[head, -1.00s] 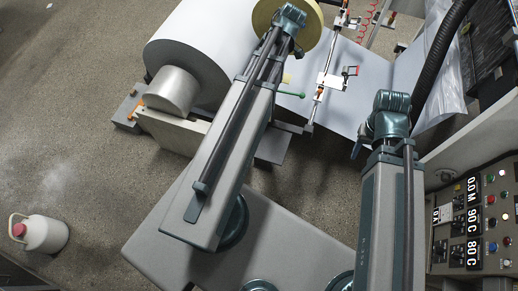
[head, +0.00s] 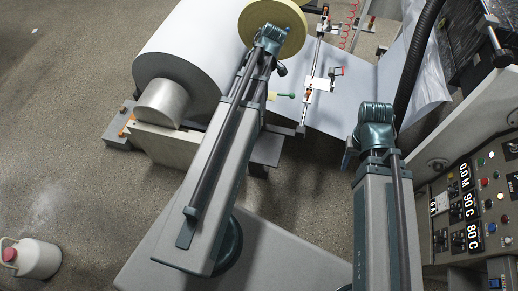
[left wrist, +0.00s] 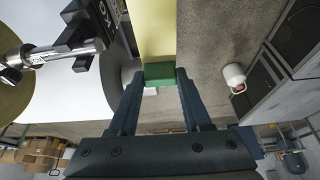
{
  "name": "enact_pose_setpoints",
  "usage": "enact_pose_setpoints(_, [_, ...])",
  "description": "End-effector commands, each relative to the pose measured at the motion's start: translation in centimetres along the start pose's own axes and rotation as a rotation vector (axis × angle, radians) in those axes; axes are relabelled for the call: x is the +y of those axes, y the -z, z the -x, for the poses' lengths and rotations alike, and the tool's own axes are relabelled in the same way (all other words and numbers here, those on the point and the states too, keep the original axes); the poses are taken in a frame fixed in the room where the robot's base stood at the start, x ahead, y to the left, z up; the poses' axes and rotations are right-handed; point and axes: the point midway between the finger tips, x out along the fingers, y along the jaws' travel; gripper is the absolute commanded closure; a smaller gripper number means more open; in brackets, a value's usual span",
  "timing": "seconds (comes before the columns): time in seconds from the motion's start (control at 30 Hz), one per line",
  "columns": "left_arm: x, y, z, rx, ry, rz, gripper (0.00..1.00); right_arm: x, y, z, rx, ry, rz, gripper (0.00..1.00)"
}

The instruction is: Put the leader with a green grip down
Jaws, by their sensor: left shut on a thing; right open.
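In the left wrist view a pale yellow leader (left wrist: 158,32) runs down to a green grip (left wrist: 159,71) at its end. My left gripper (left wrist: 160,80) is shut on this green grip, with a finger at each side.
A large white paper roll (head: 185,60) lies on a stand beyond my arms. The control panel (head: 485,205) is close on the right. A white canister (head: 35,262) stands on open floor.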

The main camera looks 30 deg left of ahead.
Motion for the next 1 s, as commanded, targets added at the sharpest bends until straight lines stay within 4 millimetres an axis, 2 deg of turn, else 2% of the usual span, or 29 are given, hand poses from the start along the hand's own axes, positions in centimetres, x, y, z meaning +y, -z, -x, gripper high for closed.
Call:
enact_pose_setpoints(0.03, [0.0, -0.4, -1.0, 0.0, 0.0, 0.0, 1.0, -0.1, 0.0, -1.1, 0.0, 0.0, 0.0, 0.5])
enact_pose_setpoints(0.23, [0.0, -1.6, -3.9, 0.0, 0.0, 0.0, 1.0, -0.4, 0.2, -4.2, 0.0, 0.0, 0.001, 0.5])
enact_pose_setpoints(0.33, [0.0, -2.5, -5.9, 0.0, 0.0, 0.0, 1.0, -0.6, 0.3, -6.4, 0.0, 0.0, 0.002, 0.5])
enact_pose_setpoints(0.7, [0.0, -6.8, -16.3, 0.0, 0.0, 0.0, 1.0, -1.6, 1.0, -17.6, 0.0, -0.001, 0.004, 0.5])
enact_pose_setpoints(0.83, [0.0, -7.8, -18.8, 0.0, 0.0, 0.0, 1.0, -1.9, 1.2, -20.3, 0.0, -0.001, 0.005, 0.5])
enact_pose_setpoints(1.0, [0.0, -8.5, -20.6, 0.0, 0.0, 0.0, 1.0, -2.1, 1.3, -22.1, 0.0, -0.002, 0.006, 0.5])
